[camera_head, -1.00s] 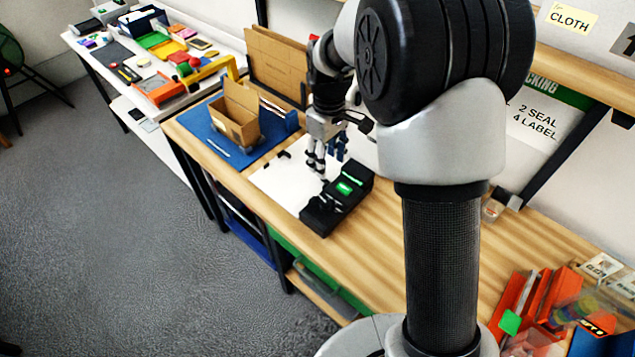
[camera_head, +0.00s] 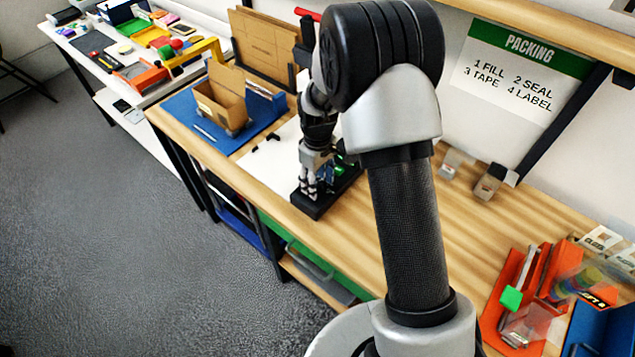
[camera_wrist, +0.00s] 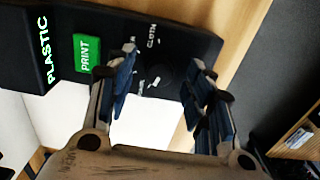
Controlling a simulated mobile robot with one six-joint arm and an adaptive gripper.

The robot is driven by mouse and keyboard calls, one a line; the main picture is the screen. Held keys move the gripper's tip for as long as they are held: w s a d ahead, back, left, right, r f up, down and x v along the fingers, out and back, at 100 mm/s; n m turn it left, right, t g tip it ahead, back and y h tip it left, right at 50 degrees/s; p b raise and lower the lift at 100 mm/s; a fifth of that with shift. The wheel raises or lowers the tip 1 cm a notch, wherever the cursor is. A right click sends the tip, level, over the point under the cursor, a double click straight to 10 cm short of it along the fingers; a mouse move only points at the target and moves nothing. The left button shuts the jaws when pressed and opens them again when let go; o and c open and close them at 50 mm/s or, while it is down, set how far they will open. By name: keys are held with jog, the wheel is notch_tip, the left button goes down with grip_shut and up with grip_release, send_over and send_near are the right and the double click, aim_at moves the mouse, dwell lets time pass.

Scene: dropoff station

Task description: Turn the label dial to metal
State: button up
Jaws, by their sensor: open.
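The black label printer (camera_head: 312,208) sits on the bench, its near end showing below my gripper (camera_head: 310,190) in the head view. In the wrist view the printer (camera_wrist: 190,38) lies across the top, with a lit screen reading PLASTIC (camera_wrist: 35,50) and a green PRINT button (camera_wrist: 87,53). The dark round label dial (camera_wrist: 157,73) is between my open fingers (camera_wrist: 160,82), with CLOTH printed beside it. The other dial markings are partly hidden or too small to read. The fingers stand either side of the dial; I cannot tell whether they touch it.
A blue mat (camera_head: 195,122) with an open cardboard box (camera_head: 222,100) lies left of the printer. Flat cardboard (camera_head: 262,50) stands behind. Orange holders (camera_head: 512,300) are at the right end. The bench between (camera_head: 475,225) is mostly clear.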

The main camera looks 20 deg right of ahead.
jog(key=shift+f, duration=0.2)
jog(key=c, duration=1.1)
